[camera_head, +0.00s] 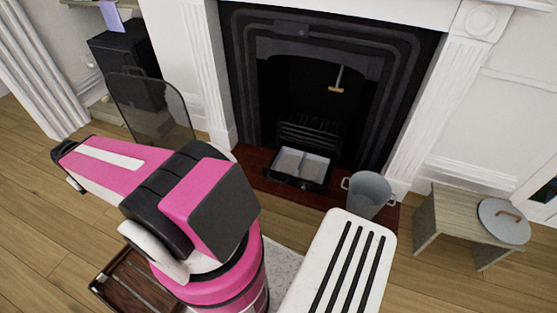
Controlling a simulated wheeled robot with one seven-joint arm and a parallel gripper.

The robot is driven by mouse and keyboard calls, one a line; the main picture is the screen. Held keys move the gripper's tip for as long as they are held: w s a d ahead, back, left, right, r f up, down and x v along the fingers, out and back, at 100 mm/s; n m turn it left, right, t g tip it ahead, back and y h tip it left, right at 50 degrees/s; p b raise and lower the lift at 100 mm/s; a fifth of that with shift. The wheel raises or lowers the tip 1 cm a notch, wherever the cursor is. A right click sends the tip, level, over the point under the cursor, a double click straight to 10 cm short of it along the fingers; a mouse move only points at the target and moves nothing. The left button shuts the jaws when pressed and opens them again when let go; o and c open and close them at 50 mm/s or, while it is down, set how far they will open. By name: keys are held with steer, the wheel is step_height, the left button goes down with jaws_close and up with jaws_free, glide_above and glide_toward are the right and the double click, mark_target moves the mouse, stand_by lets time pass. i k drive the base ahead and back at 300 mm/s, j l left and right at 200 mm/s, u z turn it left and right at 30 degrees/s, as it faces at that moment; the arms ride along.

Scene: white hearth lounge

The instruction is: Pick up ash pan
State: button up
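The ash pan (318,166) is a shallow rectangular pan with a dark rim and a pale grey inside. It sits at the foot of the black fireplace, in front of the grate (310,135), on the reddish-brown hearth. A divider seems to cross its inside. My pink and black arm fills the lower left and lies apart from the pan in the picture. I cannot make out my gripper's fingers in this view.
A grey metal bucket (369,193) stands on the hearth right of the pan. A low wooden stool (450,212) with a round grey lid (502,222) is further right. A glass screen (155,110) stands left. A wooden tray (120,285) lies lower left.

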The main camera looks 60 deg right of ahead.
mark_target(312, 168)
steer(key=i+z, duration=0.2)
steer(key=i, duration=0.2)
steer(key=i+j+z, duration=0.2)
steer(key=i, duration=0.25)
steer(key=i+j+z, duration=0.15)
steer(key=i, duration=0.25)
steer(key=z, duration=2)
steer(key=i+j+z, duration=0.2)
steer(key=z, duration=0.25)
steer(key=i+j+z, duration=0.15)
steer(key=j+z, duration=0.15)
steer(key=z, duration=0.15)
